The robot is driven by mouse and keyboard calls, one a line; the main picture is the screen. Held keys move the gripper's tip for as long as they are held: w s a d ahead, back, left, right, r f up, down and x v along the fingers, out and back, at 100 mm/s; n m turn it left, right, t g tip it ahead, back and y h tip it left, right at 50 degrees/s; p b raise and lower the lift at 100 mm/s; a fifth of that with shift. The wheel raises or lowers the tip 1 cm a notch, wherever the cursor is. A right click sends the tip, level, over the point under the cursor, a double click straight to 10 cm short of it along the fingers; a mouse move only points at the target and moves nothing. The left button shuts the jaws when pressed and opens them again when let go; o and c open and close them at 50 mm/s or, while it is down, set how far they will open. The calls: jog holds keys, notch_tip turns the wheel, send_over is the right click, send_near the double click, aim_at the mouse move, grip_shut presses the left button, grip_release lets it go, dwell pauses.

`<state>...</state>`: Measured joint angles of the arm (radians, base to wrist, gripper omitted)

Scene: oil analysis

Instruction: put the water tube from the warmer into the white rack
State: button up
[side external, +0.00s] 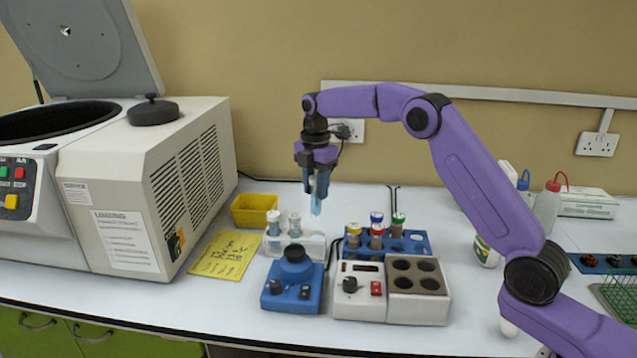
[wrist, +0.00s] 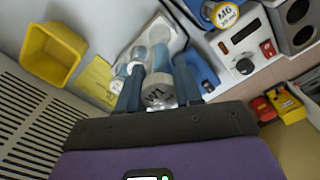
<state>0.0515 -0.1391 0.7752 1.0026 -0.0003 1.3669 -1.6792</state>
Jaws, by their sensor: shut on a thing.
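My gripper (side external: 313,176) is shut on a tube of light blue liquid (side external: 317,200), held upright in the air above the bench. In the wrist view my gripper (wrist: 160,88) grips it just around its grey-white lettered cap (wrist: 158,94). The white rack (side external: 313,246) stands below and slightly left of the held tube, with two pale-capped tubes (side external: 273,222) in its left and middle part. The warmer (side external: 432,306) is right of it, and its four dark wells look empty. In the wrist view the rack is partly hidden behind the held tube.
A blue rack (side external: 415,242) with several coloured-cap tubes stands behind the warmer. A blue mixer (side external: 283,297) sits in front of the white rack. A yellow bin (side external: 254,211), a yellow note (side external: 225,254) and a large centrifuge (side external: 130,190) are to the left.

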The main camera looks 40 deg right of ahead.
jog(key=shift+f, duration=5.1)
jog(key=o, duration=1.1)
